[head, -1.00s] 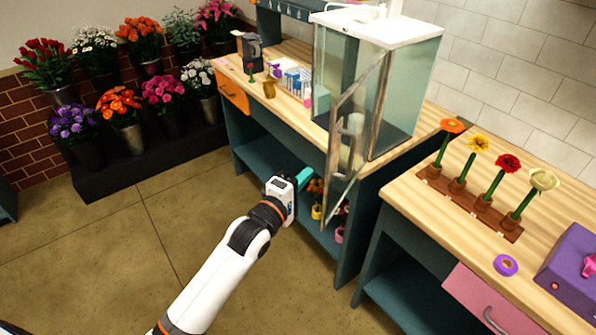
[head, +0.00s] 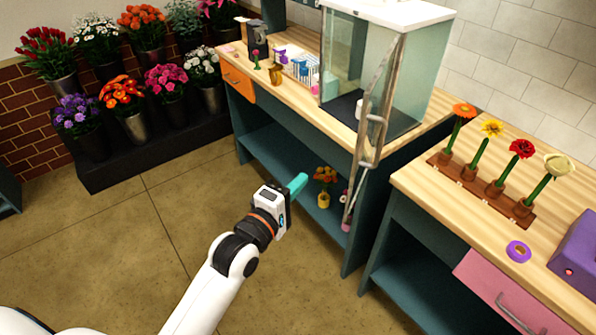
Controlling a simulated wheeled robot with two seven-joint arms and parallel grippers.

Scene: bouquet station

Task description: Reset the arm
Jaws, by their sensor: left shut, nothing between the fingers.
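My left gripper (head: 297,185) is in the middle of the head view, at the end of my white arm. Its teal fingers are shut and empty. They point up and right toward the lower shelf of the teal workbench, with nothing visibly held or touched. The fingertips are left of the open glass door (head: 371,135) of the glass cabinet (head: 362,62). The door hangs out past the bench front and shows nearly edge-on. My right gripper is out of view.
A workbench (head: 300,96) carries the cabinet; potted flowers (head: 324,186) stand on its lower shelf. At right, a second table (head: 430,200) holds a flower rack (head: 470,188), a purple tape roll (head: 518,251) and a purple box (head: 580,258). Bouquets line the back left. The floor at left is clear.

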